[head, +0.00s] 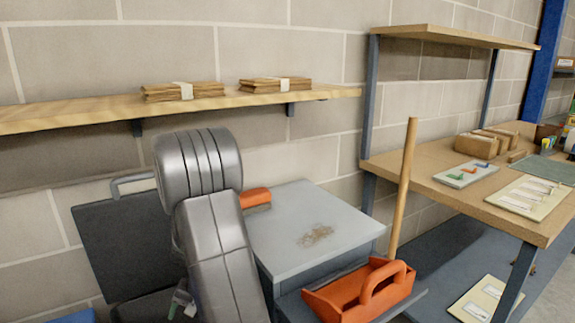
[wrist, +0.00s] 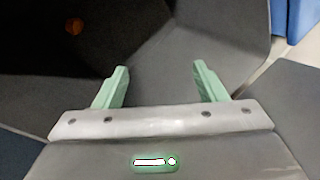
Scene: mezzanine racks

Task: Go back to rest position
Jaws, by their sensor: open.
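My gripper (wrist: 160,72) is open in the wrist view, with its two pale green fingers apart and nothing between them. Dark grey surfaces lie beyond the fingers. In the head view my grey arm is folded upright in front of the wall and hides part of what is behind it. A small green part of my gripper (head: 178,301) shows low at the arm's left side, mostly hidden.
A grey cabinet (head: 290,222) with brown crumbs (head: 315,235) and an orange-ended object (head: 256,197) stands right of my arm. An orange tote (head: 340,297) and wooden pole (head: 404,185) are nearby. A wall shelf (head: 60,114) and workbench (head: 425,178) flank them.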

